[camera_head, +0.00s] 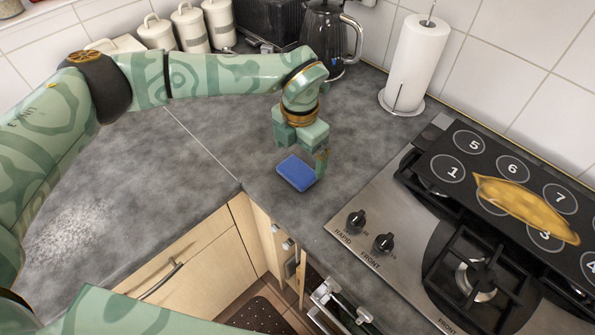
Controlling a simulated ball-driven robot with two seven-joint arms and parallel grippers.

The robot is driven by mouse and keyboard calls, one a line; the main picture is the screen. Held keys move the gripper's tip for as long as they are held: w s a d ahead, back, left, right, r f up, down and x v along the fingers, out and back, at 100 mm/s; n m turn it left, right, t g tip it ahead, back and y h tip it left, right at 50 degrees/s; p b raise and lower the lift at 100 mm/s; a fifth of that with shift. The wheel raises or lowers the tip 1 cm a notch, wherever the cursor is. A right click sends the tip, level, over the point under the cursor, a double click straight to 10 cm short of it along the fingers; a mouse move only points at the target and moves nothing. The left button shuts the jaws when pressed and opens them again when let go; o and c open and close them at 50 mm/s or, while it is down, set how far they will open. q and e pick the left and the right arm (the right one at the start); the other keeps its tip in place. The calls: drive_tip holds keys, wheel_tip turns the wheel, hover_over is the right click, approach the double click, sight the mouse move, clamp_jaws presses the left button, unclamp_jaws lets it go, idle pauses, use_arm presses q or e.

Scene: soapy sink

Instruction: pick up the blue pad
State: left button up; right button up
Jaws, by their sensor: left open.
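The blue pad (296,174) is a small rectangular block lying on the grey countertop, near its front edge and left of the hob. My left gripper (304,158) reaches in from the left and points down at the pad's far side. Its jaws are open, with one finger close to the pad's right end. The gripper hides part of the pad's far edge, and I cannot tell whether a finger touches it. My right gripper is not in view.
A gas hob (400,242) with knobs and a numbered black panel (500,165) bearing a yellow object (520,208) is at right. A paper towel roll (416,60), kettle (325,40) and white canisters (190,28) stand behind. The left counter is mostly clear.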

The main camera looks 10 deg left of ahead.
sight(297, 170)
use_arm(q)
drive_tip(key=f, duration=0.5)
drive_tip(key=shift+a+f+b, duration=0.1)
drive_tip(key=shift+a+b, duration=0.1)
drive_tip(key=shift+b, duration=0.2)
drive_tip(key=c, duration=0.9)
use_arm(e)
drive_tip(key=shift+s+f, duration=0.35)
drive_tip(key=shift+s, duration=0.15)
use_arm(q)
drive_tip(key=shift+r, duration=0.35)
wheel_tip(297, 170, up, 2)
drive_tip(key=shift+w+r+p, duration=0.1)
drive_tip(key=shift+r+p, duration=0.05)
drive_tip(key=shift+p, duration=0.15)
drive_tip(key=s+r, duration=0.1)
drive_tip(key=s+d+r, duration=0.1)
drive_tip(key=r, duration=0.1)
drive_tip(key=s+r+p, duration=0.1)
drive_tip(key=s+r, duration=0.1)
drive_tip(key=shift+d+r, duration=0.25)
drive_tip(key=shift+d, duration=0.1)
drive_tip(key=s+d+r, duration=0.3)
drive_tip(key=s+r, duration=0.1)
drive_tip(key=s, duration=0.5)
drive_tip(key=shift+d+r, duration=0.3)
drive_tip(key=shift+d, duration=0.1)
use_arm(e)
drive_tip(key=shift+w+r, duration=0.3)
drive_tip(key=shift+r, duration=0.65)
